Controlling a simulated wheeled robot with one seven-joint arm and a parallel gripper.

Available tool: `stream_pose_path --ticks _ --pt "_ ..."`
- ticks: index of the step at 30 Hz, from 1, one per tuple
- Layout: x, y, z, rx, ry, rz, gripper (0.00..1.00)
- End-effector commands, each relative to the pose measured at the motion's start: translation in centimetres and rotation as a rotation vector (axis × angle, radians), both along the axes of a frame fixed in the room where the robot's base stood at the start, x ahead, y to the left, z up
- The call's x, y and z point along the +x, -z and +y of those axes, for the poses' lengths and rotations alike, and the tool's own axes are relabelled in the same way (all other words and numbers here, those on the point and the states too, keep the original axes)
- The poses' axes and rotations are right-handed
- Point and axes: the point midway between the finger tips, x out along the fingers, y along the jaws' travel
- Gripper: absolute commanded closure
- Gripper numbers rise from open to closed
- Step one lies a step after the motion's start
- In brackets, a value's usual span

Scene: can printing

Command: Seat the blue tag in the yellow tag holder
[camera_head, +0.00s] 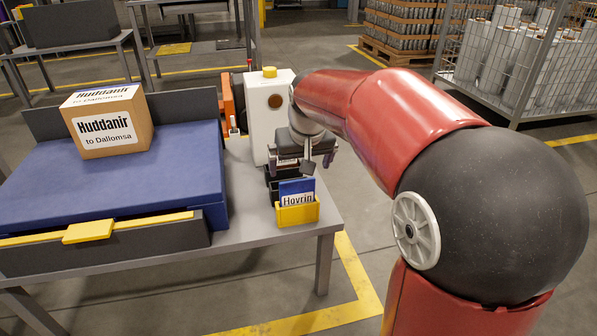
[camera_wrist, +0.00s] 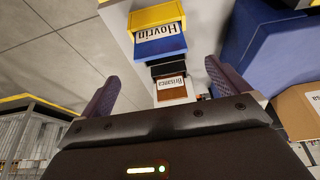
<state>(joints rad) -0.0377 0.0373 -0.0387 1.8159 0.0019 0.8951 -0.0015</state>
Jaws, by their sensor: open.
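The blue tag (camera_head: 297,184), with a white label reading "Hovrin", stands in the yellow tag holder (camera_head: 298,215) at the table's front right corner. The holder's front wall hides its lower part. In the wrist view, the blue tag (camera_wrist: 160,47) and yellow holder (camera_wrist: 157,15) show at the top, beyond the fingertips. My gripper (camera_head: 301,163) is above and behind the tag in the head view. Its two purple fingers are spread apart in the wrist view (camera_wrist: 160,85), with no grip on the blue tag.
A brown tag (camera_wrist: 171,84) with a white label and black holder parts are behind the yellow holder. A white machine (camera_head: 268,110) with a yellow knob stands behind. A carton (camera_head: 110,140) rests on a blue pad (camera_head: 100,185) at left. Floor to the table's right is clear.

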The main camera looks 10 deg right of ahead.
Motion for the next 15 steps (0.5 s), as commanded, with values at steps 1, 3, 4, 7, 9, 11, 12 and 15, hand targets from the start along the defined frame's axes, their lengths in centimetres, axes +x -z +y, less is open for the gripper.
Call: stream_pose_path --ticks 1,3,4,7,9,11,12,15 --pt "-0.2 -0.7 0.0 0.000 0.000 -0.002 0.00" --pt "-0.5 -1.2 0.0 0.000 0.000 -0.001 0.00" --pt "-0.6 -1.4 0.0 0.000 0.000 -0.001 0.00" --pt "-1.8 -2.0 0.0 0.001 0.001 -0.006 0.00" --pt "-3.8 -2.5 -0.1 0.004 0.001 -0.015 0.00" --pt "-6.2 -2.8 -0.1 0.005 0.001 -0.025 0.00" --pt "-8.2 -2.8 -0.1 0.006 0.001 -0.032 0.00" --pt "-13.4 -2.4 -0.1 0.008 0.000 -0.051 0.00"
